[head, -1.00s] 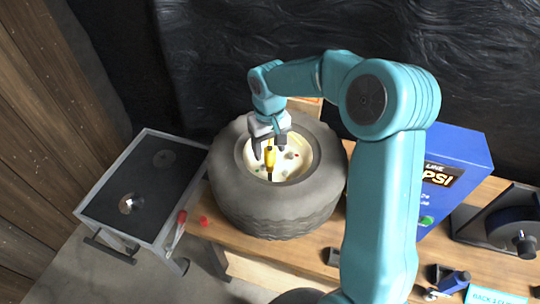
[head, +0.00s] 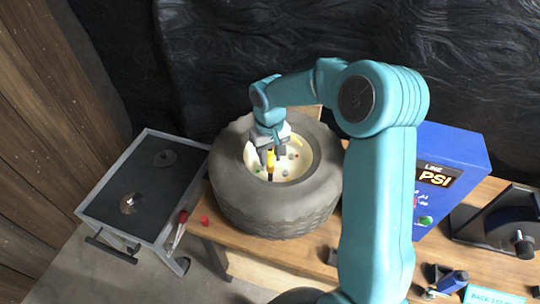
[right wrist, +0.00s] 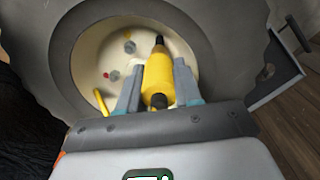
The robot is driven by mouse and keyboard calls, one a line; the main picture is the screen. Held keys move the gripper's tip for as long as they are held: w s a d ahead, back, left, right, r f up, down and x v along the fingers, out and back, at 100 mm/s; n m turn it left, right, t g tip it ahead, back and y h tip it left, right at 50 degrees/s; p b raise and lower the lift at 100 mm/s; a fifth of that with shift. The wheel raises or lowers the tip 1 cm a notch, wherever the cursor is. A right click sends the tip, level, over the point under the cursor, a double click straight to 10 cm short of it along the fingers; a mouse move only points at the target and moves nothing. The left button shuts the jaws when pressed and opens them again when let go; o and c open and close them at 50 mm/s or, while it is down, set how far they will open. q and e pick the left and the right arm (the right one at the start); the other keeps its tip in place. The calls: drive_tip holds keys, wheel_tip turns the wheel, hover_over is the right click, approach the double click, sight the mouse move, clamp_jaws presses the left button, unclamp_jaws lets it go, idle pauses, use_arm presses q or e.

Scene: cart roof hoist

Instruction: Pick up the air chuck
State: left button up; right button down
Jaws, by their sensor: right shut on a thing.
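A yellow cylindrical tool with black ends (head: 271,159) stands in the pale wheel hub; it also shows in the right wrist view (right wrist: 158,80). I cannot tell for sure whether it is the air chuck. My right gripper (head: 269,154) comes down over the hub and is shut on the yellow body, one finger on each side in the right wrist view (right wrist: 157,88). Whether the tool's far end touches the hub is unclear. A blue-and-black hand piece (head: 452,282) lies at the bench's front right. My left gripper is not in view.
The large grey tyre (head: 235,190) lies flat on the wooden bench (head: 265,257). A blue box marked PSI (head: 455,160) stands right of it. A grey cart (head: 105,190) is at left, and a red cap (head: 204,220) lies near the bench edge.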

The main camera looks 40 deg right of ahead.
wheel_tip(320, 180, up, 20)
idle(0.3)
idle(0.3)
idle(0.4)
